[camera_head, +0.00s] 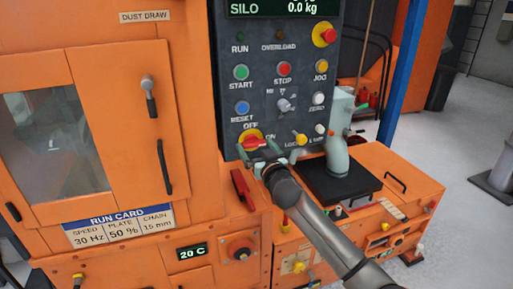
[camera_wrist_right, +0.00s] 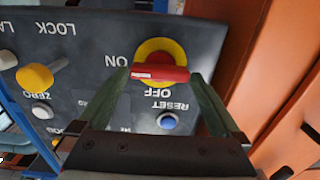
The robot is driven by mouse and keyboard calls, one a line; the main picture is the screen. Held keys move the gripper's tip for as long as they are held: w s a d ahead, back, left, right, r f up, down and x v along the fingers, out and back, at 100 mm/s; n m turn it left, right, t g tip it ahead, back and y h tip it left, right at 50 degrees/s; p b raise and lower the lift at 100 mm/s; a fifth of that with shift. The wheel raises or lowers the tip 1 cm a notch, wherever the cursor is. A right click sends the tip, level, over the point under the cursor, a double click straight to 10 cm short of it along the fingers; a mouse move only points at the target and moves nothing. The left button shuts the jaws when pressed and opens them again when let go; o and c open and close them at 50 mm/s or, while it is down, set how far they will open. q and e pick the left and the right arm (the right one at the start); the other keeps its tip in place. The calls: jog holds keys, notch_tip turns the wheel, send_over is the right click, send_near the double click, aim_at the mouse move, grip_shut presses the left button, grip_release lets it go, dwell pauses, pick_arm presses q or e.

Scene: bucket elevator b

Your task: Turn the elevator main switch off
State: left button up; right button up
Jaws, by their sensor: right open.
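The main switch is a red bar handle (camera_wrist_right: 165,73) on a yellow round plate (camera_wrist_right: 160,50), on the dark control panel. It also shows in the head view as a red handle (camera_head: 254,142), partly hidden by my gripper. The handle lies crosswise, its pale-marked end towards the ON label; OFF is printed above the plate in the head view. My right gripper (camera_head: 262,158) is open at the switch. In the right wrist view its fingers (camera_wrist_right: 160,77) stand beside the handle's two ends; I cannot tell whether they touch. My left gripper is not in view.
Close by on the panel are a blue RESET button (camera_head: 242,107), a yellow LOCK knob (camera_head: 300,139) and a selector (camera_head: 286,104). A red lever (camera_head: 242,188) sticks out below the panel. An orange cabinet door (camera_head: 130,110) is at left, an orange bench (camera_head: 405,165) at right.

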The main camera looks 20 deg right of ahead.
jog(key=shift+c, duration=0.2)
jog(key=c, duration=1)
jog(key=shift+o, duration=0.2)
jog(key=n+p, duration=0.1)
jog(key=n, duration=0.2)
jog(key=shift+n, duration=0.4)
jog(key=n+p, duration=0.1)
jog(key=n, duration=0.3)
jog(key=shift+a+n+p, duration=0.1)
jog(key=shift+n+p, duration=0.2)
jog(key=shift+p, duration=0.05)
jog(key=n+p, duration=0.1)
jog(key=n, duration=0.4)
jog(key=shift+f, duration=0.1)
jog(key=shift+a+f+n+p, duration=0.15)
jog(key=shift+n+p, duration=0.4)
jog(key=shift+n, duration=1.75)
